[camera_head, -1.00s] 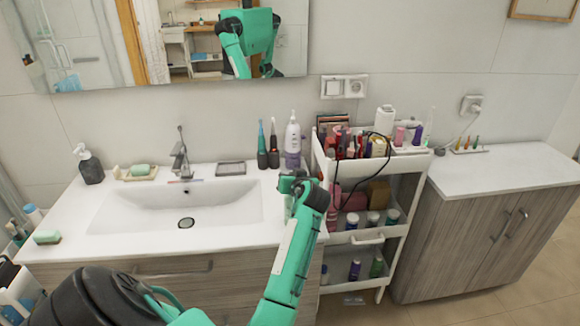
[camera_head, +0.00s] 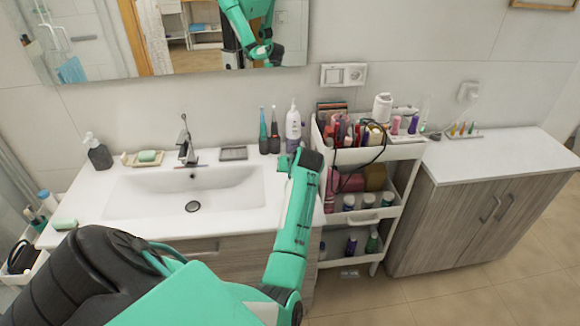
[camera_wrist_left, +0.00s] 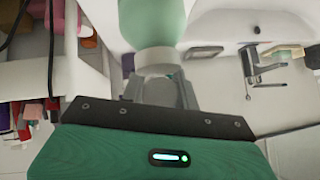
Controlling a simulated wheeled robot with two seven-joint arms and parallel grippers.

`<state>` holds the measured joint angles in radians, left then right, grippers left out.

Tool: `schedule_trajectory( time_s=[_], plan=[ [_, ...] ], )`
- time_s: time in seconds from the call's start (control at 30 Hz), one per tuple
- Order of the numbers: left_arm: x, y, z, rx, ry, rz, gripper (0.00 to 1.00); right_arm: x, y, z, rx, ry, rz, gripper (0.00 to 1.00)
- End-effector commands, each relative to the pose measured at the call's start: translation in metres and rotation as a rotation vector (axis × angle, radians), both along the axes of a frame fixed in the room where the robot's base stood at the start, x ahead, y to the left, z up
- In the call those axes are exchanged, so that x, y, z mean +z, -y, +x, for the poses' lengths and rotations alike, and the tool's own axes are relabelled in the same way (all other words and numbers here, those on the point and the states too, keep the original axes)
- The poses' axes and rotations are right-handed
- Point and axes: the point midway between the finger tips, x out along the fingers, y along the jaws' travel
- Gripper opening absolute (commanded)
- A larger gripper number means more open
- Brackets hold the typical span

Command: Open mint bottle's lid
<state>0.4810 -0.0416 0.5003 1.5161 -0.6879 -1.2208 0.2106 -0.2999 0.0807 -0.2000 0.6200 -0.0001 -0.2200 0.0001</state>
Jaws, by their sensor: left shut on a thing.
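The mint bottle (camera_wrist_left: 155,20) shows in the left wrist view as a pale green body at the top middle, narrowing to a whitish-grey lid (camera_wrist_left: 160,70). My left gripper (camera_wrist_left: 160,85) has its grey fingers on either side of the lid and is shut on it. In the head view my left gripper (camera_head: 290,162) is over the right end of the sink counter. There the bottle is hidden behind my gripper and arm. My right gripper is not in view.
A sink counter (camera_head: 90,205) has a tap (camera_head: 186,140), a soap dish and a lilac-white pump bottle (camera_head: 293,125). A white cart (camera_head: 375,155) full of cosmetics, with a black cable, stands close on the right. The white cabinet top (camera_head: 510,160) is mostly clear.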

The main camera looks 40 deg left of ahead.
Motion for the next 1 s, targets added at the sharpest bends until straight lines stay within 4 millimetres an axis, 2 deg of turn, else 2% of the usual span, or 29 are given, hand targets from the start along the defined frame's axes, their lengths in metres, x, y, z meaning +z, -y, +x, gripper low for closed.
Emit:
schedule_trajectory(
  time_s=[0.23, 0.27, 0.37, 0.77, 1.0],
  plan=[
    [-0.001, 0.0, 0.0, 0.0, -0.002, -0.001, 0.08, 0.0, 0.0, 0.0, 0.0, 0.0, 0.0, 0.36],
    [-0.001, 0.0, 0.0, 0.0, -0.001, 0.0, 0.33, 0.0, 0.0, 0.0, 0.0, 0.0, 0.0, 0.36],
    [-0.001, 0.0, 0.0, 0.0, -0.001, -0.001, 0.52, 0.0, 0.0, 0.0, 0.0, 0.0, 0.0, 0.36],
    [0.003, 0.004, -0.002, 0.0, 0.002, 0.001, 0.53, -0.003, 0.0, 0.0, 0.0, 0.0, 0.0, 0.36],
    [0.027, 0.029, -0.014, 0.0, 0.005, 0.0, 0.53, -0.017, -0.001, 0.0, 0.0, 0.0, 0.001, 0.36]
  ],
)
